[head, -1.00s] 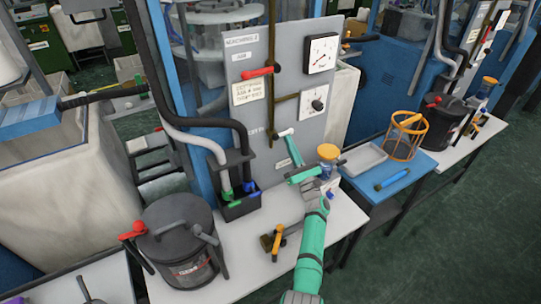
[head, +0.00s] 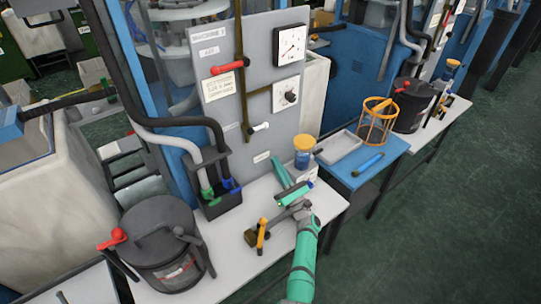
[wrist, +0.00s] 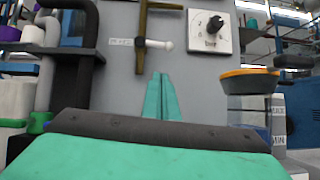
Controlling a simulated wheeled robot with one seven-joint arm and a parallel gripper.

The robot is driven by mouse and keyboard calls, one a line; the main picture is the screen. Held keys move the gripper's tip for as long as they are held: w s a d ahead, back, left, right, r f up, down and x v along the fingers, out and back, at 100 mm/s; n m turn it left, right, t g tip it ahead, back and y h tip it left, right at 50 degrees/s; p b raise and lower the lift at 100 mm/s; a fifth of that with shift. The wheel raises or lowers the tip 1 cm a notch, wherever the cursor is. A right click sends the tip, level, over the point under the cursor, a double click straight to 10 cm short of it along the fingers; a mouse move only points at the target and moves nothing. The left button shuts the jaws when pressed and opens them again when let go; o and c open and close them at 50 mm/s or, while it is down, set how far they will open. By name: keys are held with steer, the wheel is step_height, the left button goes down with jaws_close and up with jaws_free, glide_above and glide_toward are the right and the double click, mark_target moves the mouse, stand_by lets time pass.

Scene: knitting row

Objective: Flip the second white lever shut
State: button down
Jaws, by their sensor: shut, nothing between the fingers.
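The white lever (head: 260,127) sits on a vertical brown pipe low on the grey panel labelled as machine 2. It points right, roughly level and across the pipe. In the wrist view, the lever (wrist: 157,44) is just above my fingertips. My gripper (head: 277,160) is shut and empty, its teal fingers pointing at the panel. The tips are below and slightly right of the lever, apart from it in the head view. In the wrist view, the closed fingers (wrist: 160,78) stand upright in the middle.
A red lever (head: 230,68) is higher on the panel, beside a gauge (head: 291,43) and a dial (head: 286,93). An orange-lidded jar (head: 303,150) stands right of my fingers. A dark pot (head: 165,243) and a yellow-handled tool (head: 261,234) are on the white table.

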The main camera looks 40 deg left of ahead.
steer(key=shift+v, duration=0.95)
steer(key=shift+w, duration=0.2)
steer(key=s+d+f+m+t+h, duration=0.4)
steer(key=s+d+m+h, duration=0.1)
steer(key=s+d+m, duration=0.3)
steer(key=s+d+f+m+t+h, duration=0.4)
steer(key=s+d+m+h, duration=0.15)
steer(key=d+m, duration=0.45)
steer(key=s+d+f+m+t+h, duration=0.45)
steer(key=s+d+m, duration=0.3)
steer(key=m, duration=0.25)
steer(key=s+d+r+m+g+h, duration=0.1)
steer(key=s+d+r+m+h, duration=0.1)
steer(key=s+d+r+m, duration=0.2)
steer(key=s+d+r+m+g+h, duration=0.2)
steer(key=s+d+m, duration=0.4)
steer(key=s+m, duration=0.4)
steer(key=s+d+r+m+g+h, duration=0.2)
steer(key=s+d+r+m+h, duration=0.2)
steer(key=s, duration=0.7)
step_height(320, 180, up, 2)
steer(key=d+m, duration=0.1)
steer(key=m, duration=0.2)
steer(key=shift+s, duration=0.3)
